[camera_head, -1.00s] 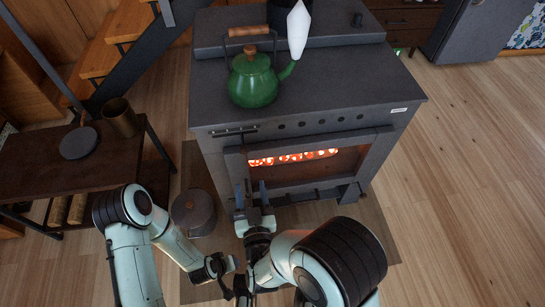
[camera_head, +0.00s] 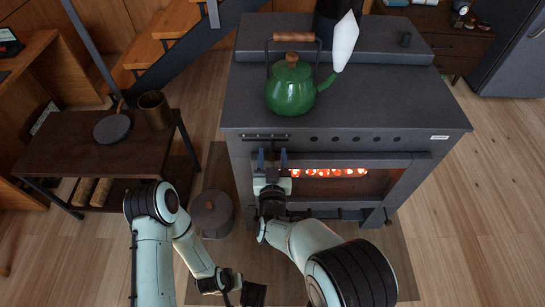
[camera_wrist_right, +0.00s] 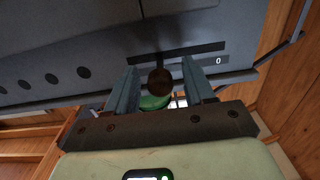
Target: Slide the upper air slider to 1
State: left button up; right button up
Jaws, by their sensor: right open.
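The upper air slider slot (camera_head: 265,137) is a dark strip at the upper left of the grey stove's (camera_head: 350,110) front. In the right wrist view, its slot (camera_wrist_right: 180,53) has a dark round knob (camera_wrist_right: 160,81) and a white "0" mark (camera_wrist_right: 218,61) to the right. My right gripper (camera_head: 272,154) is at the stove front just below the slot. In the wrist view its open fingers (camera_wrist_right: 160,68) stand either side of the knob, with gaps visible. My left gripper (camera_head: 252,293) is low in the head view, partly cut off; its jaws are unclear.
A green kettle (camera_head: 290,92) stands on the stove top. Below the slot is the firebox window (camera_head: 330,173) with glowing embers. A lidded pot (camera_head: 211,213) stands on the floor at left. A low wooden table (camera_head: 60,150) holds a dark pan (camera_head: 112,128) and a brass cup (camera_head: 155,108).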

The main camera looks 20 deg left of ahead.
jog(key=shift+c, duration=0.3)
grip_shut()
jog(key=shift+s+a, duration=0.3)
jog(key=shift+a, duration=0.75)
jog(key=shift+s+a, duration=0.25)
jog(key=shift+a, duration=0.75)
pick_arm(q)
jog(key=shift+w+r, duration=0.4)
pick_arm(e)
jog(key=shift+o, duration=0.3)
grip_release()
jog(key=shift+d, duration=0.15)
pick_arm(q)
jog(key=shift+t, duration=0.6)
jog(key=w+r+p, duration=0.1)
jog(key=w+d+r+p, duration=0.1)
jog(key=r, duration=0.1)
jog(key=shift+d+r+p, duration=0.1)
jog(key=shift+r+p, duration=0.2)
pick_arm(e)
jog(key=v, duration=1.3)
jog(key=shift+s, duration=0.2)
jog(key=shift+w+d, duration=0.1)
